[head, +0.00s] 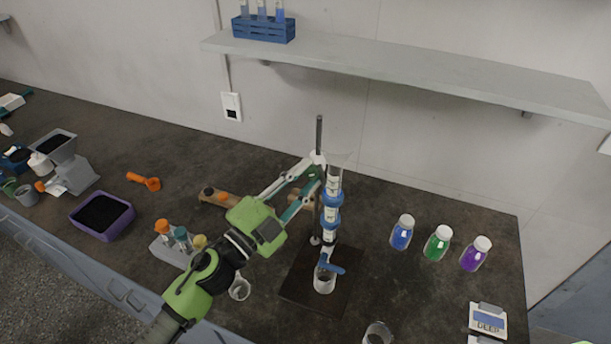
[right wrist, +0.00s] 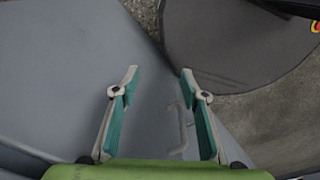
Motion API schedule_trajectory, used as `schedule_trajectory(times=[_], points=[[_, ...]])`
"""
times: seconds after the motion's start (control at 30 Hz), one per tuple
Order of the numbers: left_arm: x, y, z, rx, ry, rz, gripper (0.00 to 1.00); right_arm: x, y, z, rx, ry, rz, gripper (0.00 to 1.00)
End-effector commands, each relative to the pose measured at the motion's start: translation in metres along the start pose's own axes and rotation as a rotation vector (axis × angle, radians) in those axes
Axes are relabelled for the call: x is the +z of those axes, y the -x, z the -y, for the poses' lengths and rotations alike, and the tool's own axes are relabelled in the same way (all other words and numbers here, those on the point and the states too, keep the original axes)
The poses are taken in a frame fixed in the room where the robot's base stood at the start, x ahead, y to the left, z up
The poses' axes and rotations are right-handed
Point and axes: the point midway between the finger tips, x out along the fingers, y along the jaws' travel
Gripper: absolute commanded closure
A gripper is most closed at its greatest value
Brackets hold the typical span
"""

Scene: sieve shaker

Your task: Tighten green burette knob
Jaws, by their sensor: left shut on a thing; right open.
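The burette (head: 329,208) stands upright against a metal rod (head: 319,132) on a dark base plate (head: 300,283). It has blue clamp parts and a blue tap (head: 332,267) low down, above a small clear beaker (head: 324,284). My left gripper (head: 314,173) reaches in from the left at the upper rod, beside the burette top. It is shut on what looks like the green knob, a small green patch mostly hidden by the fingers. My right gripper (right wrist: 159,73) is open and empty in the right wrist view, away from the burette.
Blue (head: 401,236), green (head: 437,245) and purple (head: 474,256) bottles stand to the right. A vial rack (head: 168,252) and purple tray (head: 100,229) stand left. A wall shelf (head: 420,75) hangs above. Bare table lies between burette and bottles.

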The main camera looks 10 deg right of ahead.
Motion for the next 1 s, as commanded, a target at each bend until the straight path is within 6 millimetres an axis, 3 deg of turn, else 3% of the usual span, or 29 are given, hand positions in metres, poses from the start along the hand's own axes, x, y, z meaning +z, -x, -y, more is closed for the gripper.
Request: schedule_trajectory(times=[0.53,1.0], points=[[-0.002,-0.001,0.007,0.134,-0.317,0.001,0.98,-0.005,0.057,-0.001,0.0,0.0,0.0,0.6],[-0.002,-0.001,0.004,0.213,-0.512,-0.003,0.98,-0.005,0.062,-0.001,0.0,0.001,0.001,0.6]])
